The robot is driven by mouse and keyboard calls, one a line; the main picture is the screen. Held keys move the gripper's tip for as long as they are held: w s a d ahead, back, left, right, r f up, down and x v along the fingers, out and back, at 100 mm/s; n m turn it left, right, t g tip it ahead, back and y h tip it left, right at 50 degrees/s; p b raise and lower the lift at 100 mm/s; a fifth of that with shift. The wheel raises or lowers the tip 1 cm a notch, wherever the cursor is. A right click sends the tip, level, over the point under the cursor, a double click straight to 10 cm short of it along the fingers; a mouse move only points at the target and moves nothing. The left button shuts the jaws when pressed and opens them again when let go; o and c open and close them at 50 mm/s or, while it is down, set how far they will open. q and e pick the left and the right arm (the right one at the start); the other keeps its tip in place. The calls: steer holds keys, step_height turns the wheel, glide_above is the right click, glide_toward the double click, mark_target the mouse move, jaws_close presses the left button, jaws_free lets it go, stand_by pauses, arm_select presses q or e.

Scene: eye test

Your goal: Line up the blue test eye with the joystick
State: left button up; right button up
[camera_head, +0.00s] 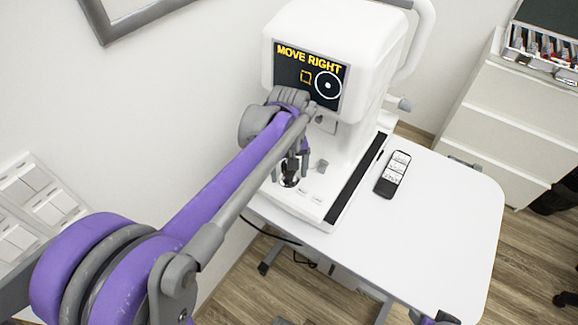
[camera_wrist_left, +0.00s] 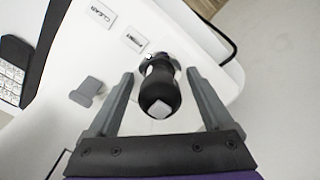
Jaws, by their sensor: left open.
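The white eye-test machine (camera_head: 340,45) stands on a white table. I see no blue eye in these views. The black joystick (camera_head: 289,180) stands on the machine's base, partly hidden by my left gripper (camera_head: 291,168) in the head view. In the left wrist view the joystick (camera_wrist_left: 160,92) is between the open fingers of my left gripper (camera_wrist_left: 160,76), with gaps on both sides. A bit of my right arm shows at the bottom edge; its fingers are unclear.
Two labelled buttons (camera_wrist_left: 118,28) and a grey knob (camera_wrist_left: 87,91) are beside the joystick on the base. A black remote (camera_head: 393,175) lies on the white table (camera_head: 450,215), whose right part is clear. A white drawer cabinet (camera_head: 500,120) stands at the right.

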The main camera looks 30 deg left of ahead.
mark_target(303, 182)
arm_select(q)
jaws_close()
stand_by(0.4)
steer(key=shift+d, duration=0.2)
steer(key=shift+w+d, duration=0.3)
steer(key=shift+d, duration=0.7)
steer(key=shift+w+d, duration=0.25)
steer(key=shift+d, duration=0.35)
jaws_free()
